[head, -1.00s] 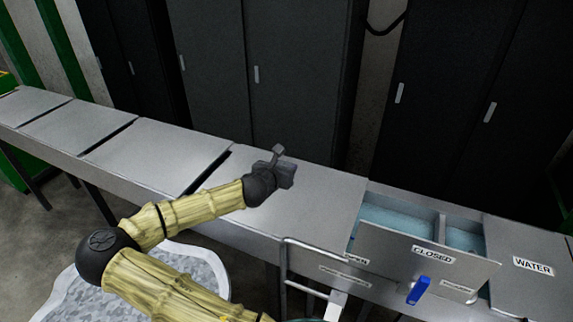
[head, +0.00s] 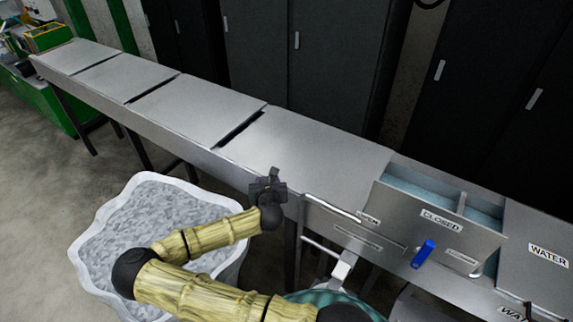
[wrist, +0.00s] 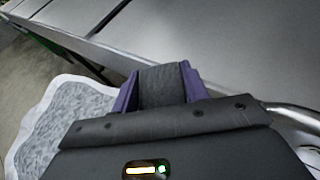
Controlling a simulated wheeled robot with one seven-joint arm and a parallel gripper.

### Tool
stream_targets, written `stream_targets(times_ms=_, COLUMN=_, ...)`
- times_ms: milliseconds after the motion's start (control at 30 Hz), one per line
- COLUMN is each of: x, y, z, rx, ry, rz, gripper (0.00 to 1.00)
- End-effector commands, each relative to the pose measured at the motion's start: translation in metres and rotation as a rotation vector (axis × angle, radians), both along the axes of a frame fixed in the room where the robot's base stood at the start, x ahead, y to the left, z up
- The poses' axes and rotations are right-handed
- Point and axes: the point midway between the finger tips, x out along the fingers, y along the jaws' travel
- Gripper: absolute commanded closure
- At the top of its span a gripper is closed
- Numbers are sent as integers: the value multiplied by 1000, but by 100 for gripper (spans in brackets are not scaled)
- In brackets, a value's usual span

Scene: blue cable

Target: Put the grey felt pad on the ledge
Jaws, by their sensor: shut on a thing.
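My gripper (head: 268,184) is near the front edge of the long metal counter (head: 300,150) in the head view. In the wrist view, my gripper (wrist: 160,84) has its purple fingers shut on a dark grey, cloth-like piece, which looks like the grey felt pad (wrist: 161,88). The pad's lower part is hidden behind the gripper body. In the head view the pad is too small and dark to tell from the fingers. The counter's flat top also shows in the wrist view (wrist: 210,50). I cannot tell which part of it is the ledge.
A white tub (head: 85,255) of grey flakes stands on the floor at left, below my arm. A metal rail (head: 330,205) runs along the counter front. Dark cabinets (head: 330,50) line the back.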

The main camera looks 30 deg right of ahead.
Motion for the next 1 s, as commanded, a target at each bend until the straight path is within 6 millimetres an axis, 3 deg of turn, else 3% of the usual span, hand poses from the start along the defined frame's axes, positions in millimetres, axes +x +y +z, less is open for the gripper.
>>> stream_targets(times_ms=200, x=-20, y=65, z=-80, rx=-15, ry=-10, rz=262, gripper=80)
stream_targets(times_ms=433, x=-31, y=88, z=-137, rx=-18, ry=-21, rz=363, gripper=80)
stream_targets(times_ms=600, x=-33, y=93, z=-153, rx=-19, ry=-25, rz=384, gripper=80)
stream_targets(times_ms=1000, x=-34, y=93, z=-151, rx=-19, ry=-24, rz=387, gripper=80)
